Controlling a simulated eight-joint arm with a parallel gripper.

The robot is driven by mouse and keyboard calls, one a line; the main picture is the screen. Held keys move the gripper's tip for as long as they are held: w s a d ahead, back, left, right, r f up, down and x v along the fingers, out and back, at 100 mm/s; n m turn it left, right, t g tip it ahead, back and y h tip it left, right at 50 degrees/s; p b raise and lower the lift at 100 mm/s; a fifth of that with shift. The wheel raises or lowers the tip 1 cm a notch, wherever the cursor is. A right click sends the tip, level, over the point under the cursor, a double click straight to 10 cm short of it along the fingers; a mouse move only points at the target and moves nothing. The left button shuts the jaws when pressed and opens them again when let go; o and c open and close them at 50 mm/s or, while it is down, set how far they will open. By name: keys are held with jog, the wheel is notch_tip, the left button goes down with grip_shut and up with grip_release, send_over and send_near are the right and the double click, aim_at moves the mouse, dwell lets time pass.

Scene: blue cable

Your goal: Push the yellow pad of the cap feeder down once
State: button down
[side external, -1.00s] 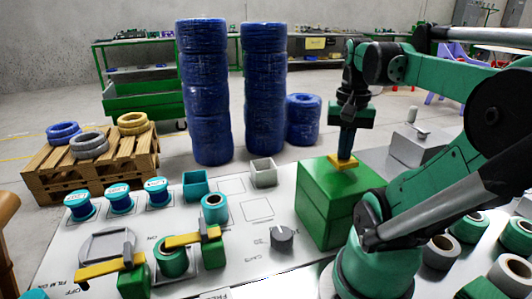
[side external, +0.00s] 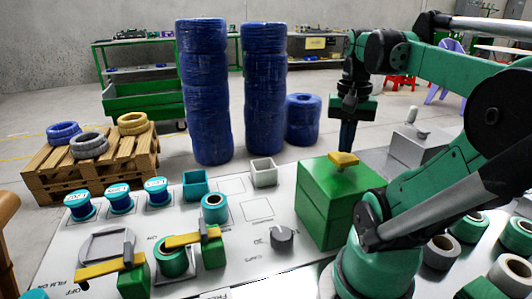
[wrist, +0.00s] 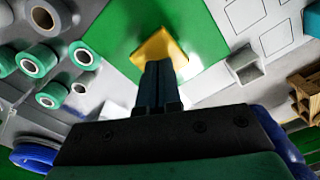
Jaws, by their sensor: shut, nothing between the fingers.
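The cap feeder is a green box (side external: 325,205) on the white work surface, with a yellow pad (side external: 343,159) on its top. The pad sits slightly proud of the box top. My gripper (side external: 347,149) is shut and empty, pointing down over the box near the pad. In the wrist view, the closed fingertips (wrist: 158,66) overlap the near part of the yellow pad (wrist: 155,45), on the green top (wrist: 205,25). Whether the tips touch the pad cannot be told.
A grey block with a knob (side external: 410,145) stands to the right of the box. A grey dial (side external: 282,238) and a grey square cup (side external: 263,172) are to its left. Teal spools (side external: 215,208) and yellow-topped clamps (side external: 195,239) stand further left. Blue cable coils (side external: 265,95) stand behind.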

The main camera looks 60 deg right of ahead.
jog(key=shift+r, duration=2.35)
jog(key=w+a+f+n+t+h, duration=0.1)
jog(key=w+a+f+n, duration=0.15)
jog(key=w+n, duration=0.2)
jog(key=w+a+f+n+t+h, duration=0.1)
jog(key=w+a+f+n+t, duration=0.15)
jog(key=w, duration=0.35)
jog(key=w+a+f+n+t+y, duration=0.1)
jog(key=w+a+f+n+t, duration=0.1)
jog(key=a, duration=0.4)
jog(key=w+a+f+n+t+y, duration=0.1)
jog(key=w+a+f+n, duration=0.1)
jog(key=w+a+n, duration=0.2)
jog(key=shift+a+n+t, duration=0.35)
jog(key=shift+a+n, duration=0.65)
jog(key=shift+a, duration=0.05)
